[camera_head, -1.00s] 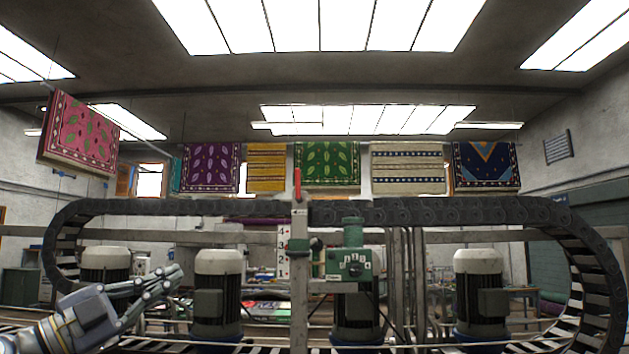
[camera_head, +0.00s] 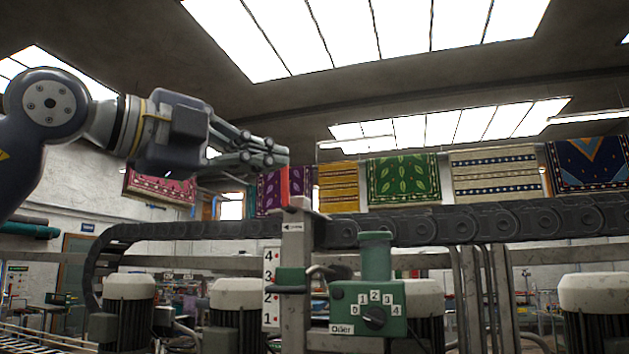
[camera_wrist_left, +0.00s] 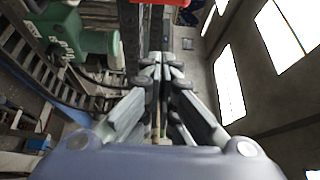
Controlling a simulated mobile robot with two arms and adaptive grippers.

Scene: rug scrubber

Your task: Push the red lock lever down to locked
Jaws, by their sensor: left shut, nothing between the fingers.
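The red lock lever (camera_head: 296,182) stands upright on top of the grey metal post (camera_head: 295,245) in the head view. Its upper end is close to or behind my fingertips. A bit of red lever also shows at the top edge of the left wrist view (camera_wrist_left: 172,2). My left gripper (camera_head: 276,157) is shut and empty, reaching in from the left at the height of the lever's top. In the left wrist view its fingers (camera_wrist_left: 162,68) meet in front of the post. I cannot tell whether they touch the lever. My right gripper is not in view.
A green control box (camera_head: 368,308) with a numbered dial sits right of the post. A white number scale (camera_head: 270,290) is on the post's left. A dark chain track (camera_head: 440,222) runs behind. Rugs such as the green one (camera_head: 404,180) hang further back.

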